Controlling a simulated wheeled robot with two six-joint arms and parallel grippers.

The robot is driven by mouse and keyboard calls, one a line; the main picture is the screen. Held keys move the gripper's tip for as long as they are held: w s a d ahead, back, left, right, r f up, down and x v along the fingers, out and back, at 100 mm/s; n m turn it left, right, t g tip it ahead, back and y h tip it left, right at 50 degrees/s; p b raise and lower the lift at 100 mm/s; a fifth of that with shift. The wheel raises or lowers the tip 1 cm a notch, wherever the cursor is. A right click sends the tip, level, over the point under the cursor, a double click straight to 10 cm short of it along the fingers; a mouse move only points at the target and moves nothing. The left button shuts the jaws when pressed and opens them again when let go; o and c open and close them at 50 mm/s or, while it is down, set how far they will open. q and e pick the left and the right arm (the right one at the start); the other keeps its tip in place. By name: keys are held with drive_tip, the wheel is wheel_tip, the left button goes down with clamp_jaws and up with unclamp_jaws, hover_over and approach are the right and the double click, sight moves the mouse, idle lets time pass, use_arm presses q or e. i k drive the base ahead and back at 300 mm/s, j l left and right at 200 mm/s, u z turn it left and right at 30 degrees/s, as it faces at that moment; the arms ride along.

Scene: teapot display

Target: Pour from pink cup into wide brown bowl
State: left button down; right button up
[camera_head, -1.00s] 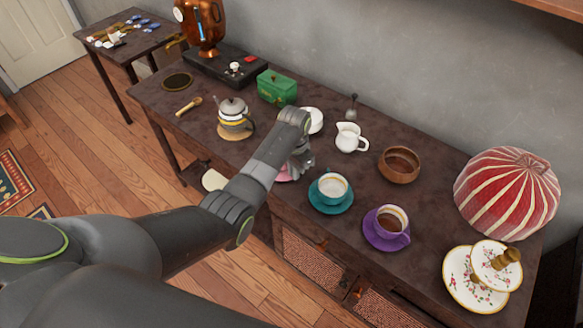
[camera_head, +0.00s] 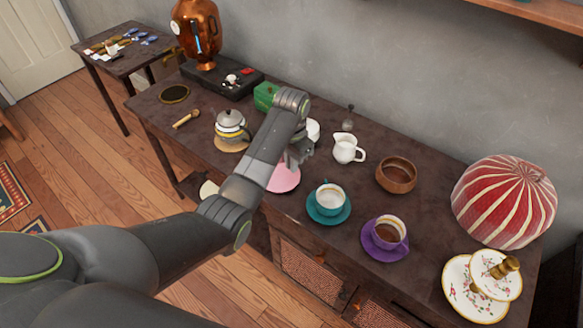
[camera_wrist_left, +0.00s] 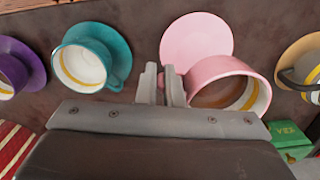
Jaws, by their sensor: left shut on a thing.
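My left gripper (camera_head: 300,157) is above the table, just beyond the pink saucer (camera_head: 284,179). In the left wrist view its fingers (camera_wrist_left: 162,75) are shut at the side of the pink cup (camera_wrist_left: 215,68), apparently on its handle, which is hidden. The cup holds brown liquid and is clear of the pink saucer, which also shows there (camera_wrist_left: 190,35). In the head view my arm and gripper hide the cup. The wide brown bowl (camera_head: 396,186) stands to the right of the gripper, beyond the white pitcher. My right gripper is not in view.
The white pitcher (camera_head: 347,149) stands between gripper and bowl. The teal cup (camera_head: 328,197) and purple cup (camera_head: 386,234) sit on saucers nearer the front edge.

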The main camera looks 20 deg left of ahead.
sight(395, 174)
drive_tip(key=i+l, duration=0.1)
drive_tip(key=i, duration=0.2)
drive_tip(key=i+z, duration=0.1)
drive_tip(key=z, duration=0.15)
drive_tip(key=i+z, duration=0.15)
drive_tip(key=z, duration=0.75)
